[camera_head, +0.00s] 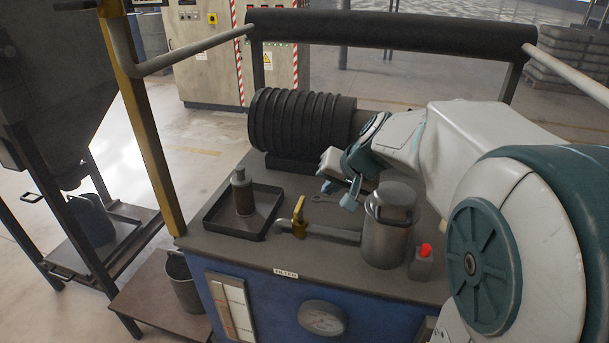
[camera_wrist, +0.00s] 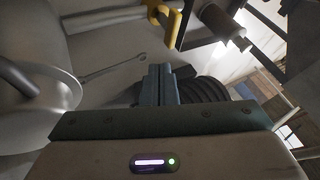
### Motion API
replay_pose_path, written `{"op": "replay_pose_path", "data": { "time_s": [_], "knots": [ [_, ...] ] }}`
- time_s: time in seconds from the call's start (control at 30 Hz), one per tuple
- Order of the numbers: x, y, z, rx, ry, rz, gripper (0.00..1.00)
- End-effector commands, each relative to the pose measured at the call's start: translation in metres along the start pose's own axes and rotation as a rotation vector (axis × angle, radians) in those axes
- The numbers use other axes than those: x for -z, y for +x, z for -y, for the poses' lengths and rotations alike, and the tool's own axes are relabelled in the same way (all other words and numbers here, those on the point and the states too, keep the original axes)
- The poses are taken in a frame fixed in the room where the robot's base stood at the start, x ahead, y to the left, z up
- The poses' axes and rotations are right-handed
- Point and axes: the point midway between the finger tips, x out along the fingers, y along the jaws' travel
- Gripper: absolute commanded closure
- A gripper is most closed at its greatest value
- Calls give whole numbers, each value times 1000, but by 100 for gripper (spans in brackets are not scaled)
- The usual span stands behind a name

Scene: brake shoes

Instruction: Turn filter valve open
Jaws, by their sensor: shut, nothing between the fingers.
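The filter valve has a yellow handle (camera_head: 298,212) on a grey pipe (camera_head: 330,233) that runs to a metal filter canister (camera_head: 388,225) on the table. The handle looks roughly upright in the head view. In the wrist view the yellow handle (camera_wrist: 166,20) is at the top centre, beyond the fingertips. My gripper (camera_head: 338,192) is above the table, behind and to the right of the handle, apart from it. In the wrist view my gripper's fingers (camera_wrist: 160,72) are together with nothing between them.
A dark tray (camera_head: 262,232) with a brown bottle (camera_head: 243,193) stands left of the valve. A ribbed black cylinder (camera_head: 300,122) lies behind. A small container with a red cap (camera_head: 424,250) is right of the canister. A wrench (camera_wrist: 115,67) lies on the table. A rail (camera_head: 390,32) spans the back.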

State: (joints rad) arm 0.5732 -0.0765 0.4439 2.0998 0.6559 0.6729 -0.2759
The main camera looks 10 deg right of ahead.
Motion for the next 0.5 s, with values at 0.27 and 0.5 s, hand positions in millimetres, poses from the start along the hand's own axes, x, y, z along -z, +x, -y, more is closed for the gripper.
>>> {"op": "replay_pose_path", "data": {
  "time_s": [0.27,0.5],
  "knots": [
    [2,30,1,7,3,1,100],
    [1,68,2,7,3,2,100]
  ]
}}
